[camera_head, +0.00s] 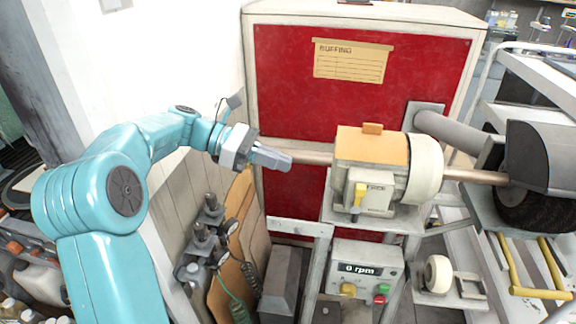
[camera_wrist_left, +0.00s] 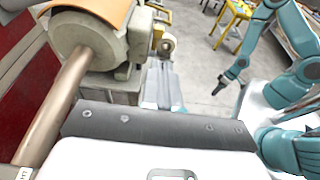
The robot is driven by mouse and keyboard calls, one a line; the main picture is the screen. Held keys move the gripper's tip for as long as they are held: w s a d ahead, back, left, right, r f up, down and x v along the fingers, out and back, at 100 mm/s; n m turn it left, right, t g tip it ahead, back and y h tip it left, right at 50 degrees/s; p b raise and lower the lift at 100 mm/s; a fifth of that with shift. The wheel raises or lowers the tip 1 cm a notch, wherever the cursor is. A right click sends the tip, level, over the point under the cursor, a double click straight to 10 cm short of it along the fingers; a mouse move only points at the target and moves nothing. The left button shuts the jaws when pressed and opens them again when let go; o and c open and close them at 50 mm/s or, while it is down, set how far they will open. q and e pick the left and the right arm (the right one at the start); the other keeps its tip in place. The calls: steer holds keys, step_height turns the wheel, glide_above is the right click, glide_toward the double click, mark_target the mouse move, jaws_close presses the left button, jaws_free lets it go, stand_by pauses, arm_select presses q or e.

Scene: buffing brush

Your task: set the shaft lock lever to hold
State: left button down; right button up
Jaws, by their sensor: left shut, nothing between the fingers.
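The buffing machine (camera_head: 372,150) has a beige housing with an orange top pad. A small yellow shaft lock lever (camera_head: 358,196) hangs on its front face, by a yellow plate whose lettering is too small to read. A copper-coloured shaft (camera_head: 312,157) runs out of the housing to the left. My left gripper (camera_head: 284,162) is shut and empty, at the left end of the shaft and left of the lever. I cannot tell if it touches the shaft. The shaft and housing also show in the left wrist view (camera_wrist_left: 60,100). My right gripper (camera_wrist_left: 222,86) shows small there, away from the machine.
A control box (camera_head: 366,270) below reads 0 rpm, with a yellow knob and green and red buttons. A red panel (camera_head: 290,90) stands behind. A dark wheel (camera_head: 535,205) sits at the shaft's right end. The space before the lever looks clear.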

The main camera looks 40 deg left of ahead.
arm_select(q)
steer(key=p, duration=0.2)
glide_toward(355, 188)
steer(key=x, duration=0.6)
steer(key=shift+s+d+f, duration=0.1)
steer(key=shift+d+f, duration=0.05)
steer(key=shift+d, duration=0.2)
stand_by(0.4)
steer(key=shift+w+d+r+p, duration=0.25)
steer(key=shift+d+r+p, duration=0.1)
steer(key=shift+d+r, duration=0.1)
steer(key=shift+f, duration=0.15)
steer(key=shift+a, duration=0.1)
